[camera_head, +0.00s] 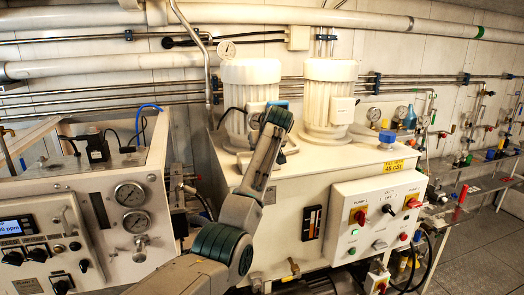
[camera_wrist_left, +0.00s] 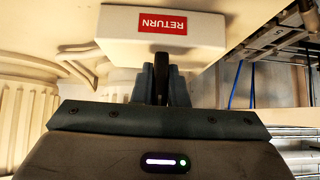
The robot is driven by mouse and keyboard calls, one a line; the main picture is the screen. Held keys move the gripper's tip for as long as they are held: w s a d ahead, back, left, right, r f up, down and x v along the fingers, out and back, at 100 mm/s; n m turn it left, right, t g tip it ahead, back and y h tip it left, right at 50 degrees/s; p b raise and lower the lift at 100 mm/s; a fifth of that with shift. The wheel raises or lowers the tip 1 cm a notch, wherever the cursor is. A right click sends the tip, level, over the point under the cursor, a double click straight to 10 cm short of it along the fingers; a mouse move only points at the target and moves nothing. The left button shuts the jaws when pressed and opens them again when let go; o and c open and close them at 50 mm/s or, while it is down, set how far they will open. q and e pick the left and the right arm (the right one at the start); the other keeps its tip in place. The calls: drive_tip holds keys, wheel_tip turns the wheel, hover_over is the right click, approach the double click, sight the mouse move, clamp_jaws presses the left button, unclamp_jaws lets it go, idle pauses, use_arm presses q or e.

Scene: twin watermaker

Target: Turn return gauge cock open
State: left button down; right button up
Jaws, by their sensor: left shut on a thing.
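In the left wrist view a white block bears a red RETURN label (camera_wrist_left: 163,24), shown upside down. A dark, narrow handle (camera_wrist_left: 161,68) stands out from the block just below the label, and I take it for the return gauge cock's handle. My left gripper (camera_wrist_left: 161,82) is shut on this handle, one finger on each side. The cock's body and the handle's exact angle are hidden. In the head view my left arm reaches up in front of the white tank, and its wrist hides the gripper and handle. My right gripper is in neither view.
The white tank unit (camera_head: 325,178) carries two ribbed white motors (camera_head: 330,95). A control box (camera_head: 375,220) with switches is on its front. A panel with two gauges (camera_head: 130,195) stands at the left. Pipes (camera_head: 110,65) run along the wall. Blue cables (camera_wrist_left: 252,85) hang near the wrist.

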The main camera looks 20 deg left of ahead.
use_arm(q)
drive_tip(key=shift+f, duration=0.1)
drive_tip(key=c, duration=1.4)
unclamp_jaws()
drive_tip(key=shift+c, duration=0.2)
drive_tip(key=shift+s+d+r+b, duration=0.3)
drive_tip(key=shift+r+b, duration=0.1)
drive_tip(key=shift+b, duration=0.2)
drive_tip(key=b+v, duration=0.4)
drive_tip(key=v, duration=0.5)
drive_tip(key=shift+s+r+b, duration=0.2)
drive_tip(key=shift+r+b, duration=0.1)
drive_tip(key=shift+b, duration=0.05)
